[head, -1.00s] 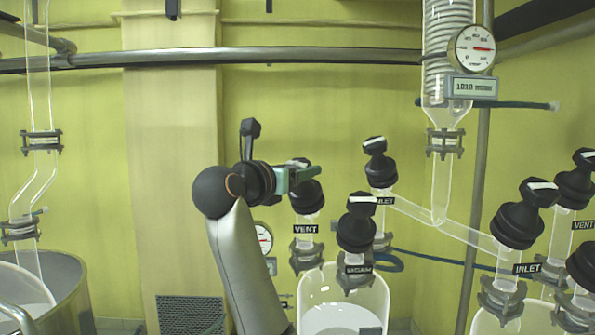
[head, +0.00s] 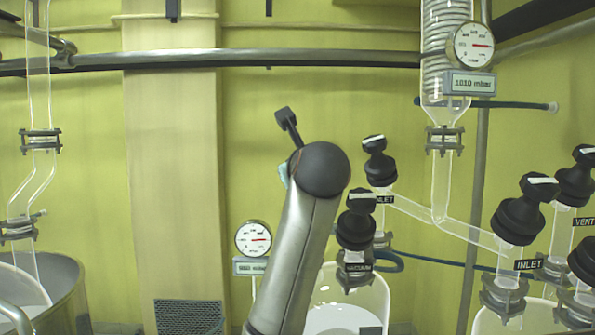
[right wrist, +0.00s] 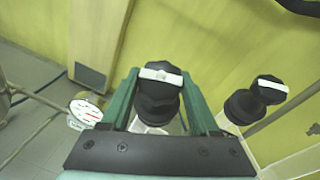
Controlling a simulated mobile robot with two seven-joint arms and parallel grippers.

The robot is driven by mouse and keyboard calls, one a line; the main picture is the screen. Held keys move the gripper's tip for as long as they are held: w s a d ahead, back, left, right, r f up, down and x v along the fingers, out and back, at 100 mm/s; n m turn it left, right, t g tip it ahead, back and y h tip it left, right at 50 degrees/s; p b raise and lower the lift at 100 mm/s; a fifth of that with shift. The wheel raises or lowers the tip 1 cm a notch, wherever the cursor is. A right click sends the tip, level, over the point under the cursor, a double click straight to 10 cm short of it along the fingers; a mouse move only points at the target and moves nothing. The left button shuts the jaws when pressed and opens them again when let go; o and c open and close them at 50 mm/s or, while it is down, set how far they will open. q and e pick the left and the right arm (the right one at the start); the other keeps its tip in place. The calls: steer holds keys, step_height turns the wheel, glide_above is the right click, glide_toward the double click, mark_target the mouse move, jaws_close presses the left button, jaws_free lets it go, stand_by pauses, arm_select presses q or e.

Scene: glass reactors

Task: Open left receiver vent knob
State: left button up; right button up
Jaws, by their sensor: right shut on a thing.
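The left receiver vent knob (right wrist: 158,98) is black with a white bar on top, and in the right wrist view it stands between the green fingers of my right gripper (right wrist: 160,78). The gripper is shut on it. The white bar lies crosswise, from finger to finger. In the head view my right arm and wrist hide the vent knob, its label and nearly all of the gripper. My left gripper is in neither view.
The vacuum knob (head: 357,220) and an inlet knob (head: 380,165) stand just right of my wrist. A dial gauge (head: 254,238) is left of my forearm. The left receiver vessel (head: 372,297) is below. More knobs (head: 520,215) stand far right.

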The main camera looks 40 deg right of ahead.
steer(key=n+y+b, duration=0.1)
steer(key=n+y, duration=0.5)
steer(key=shift+s+d+r, duration=0.1)
steer(key=n+g+y+b, duration=0.1)
steer(key=n+y, duration=0.3)
steer(key=n, duration=0.1)
steer(key=shift+y+b, duration=0.4)
steer(key=shift+r+n+g+y, duration=0.1)
steer(key=shift+n+g+y, duration=0.5)
steer(key=shift+n+g, duration=0.25)
steer(key=shift+n+g+y, duration=0.25)
steer(key=shift+n+y, duration=0.05)
steer(key=shift+n, duration=0.15)
steer(key=shift+r+n+g+y+p, duration=0.2)
steer(key=shift+n+g+y+p, duration=0.6)
steer(key=shift+n+g, duration=0.25)
steer(key=shift+d+f+n+g+y+p, duration=0.1)
steer(key=shift+n+g+y+p, duration=0.2)
steer(key=shift+n+g+p, duration=0.7)
steer(key=shift+f+p, duration=0.15)
steer(key=shift+p, duration=0.3)
steer(key=shift+g, duration=0.25)
steer(key=shift+f, duration=0.1)
